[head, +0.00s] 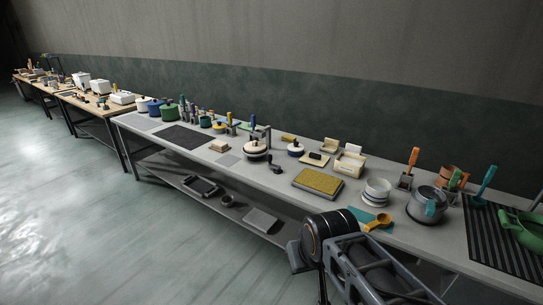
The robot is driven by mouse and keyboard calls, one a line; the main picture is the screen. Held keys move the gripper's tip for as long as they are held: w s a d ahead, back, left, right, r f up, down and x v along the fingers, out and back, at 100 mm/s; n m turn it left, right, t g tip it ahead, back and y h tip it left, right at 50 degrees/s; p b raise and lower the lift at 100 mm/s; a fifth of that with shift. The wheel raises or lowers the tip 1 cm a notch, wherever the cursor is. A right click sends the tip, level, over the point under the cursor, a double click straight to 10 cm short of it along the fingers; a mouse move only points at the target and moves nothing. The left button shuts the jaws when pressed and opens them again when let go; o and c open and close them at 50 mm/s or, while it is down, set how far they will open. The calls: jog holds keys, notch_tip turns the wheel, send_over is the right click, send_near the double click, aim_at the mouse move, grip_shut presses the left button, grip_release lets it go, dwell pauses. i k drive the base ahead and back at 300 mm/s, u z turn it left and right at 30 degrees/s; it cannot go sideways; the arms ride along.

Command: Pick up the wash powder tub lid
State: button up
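I cannot tell for sure which item is the wash powder tub lid; no label is readable. Several lidded round vessels stand on the long grey table. A green pot (169,112) and blue pots (154,107) stand farther left. My arm shows at the bottom right, in front of the table. Its fingertips do not show, so my gripper's opening and contents are hidden.
The long grey table (205,155) is crowded. A yellow sponge-topped tray (318,184), stacked white bowls (377,190), a grey pot (427,204) and a black ribbed mat (500,238) stand toward the right. A lower shelf holds a dark tray (201,186). The floor at left is clear.

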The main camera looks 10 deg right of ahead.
aim_at(317, 160)
jog(key=u, duration=0.8)
jog(key=i, duration=2.45)
jog(key=z, duration=1.25)
jog(key=i, duration=1)
jog(key=z, duration=1.05)
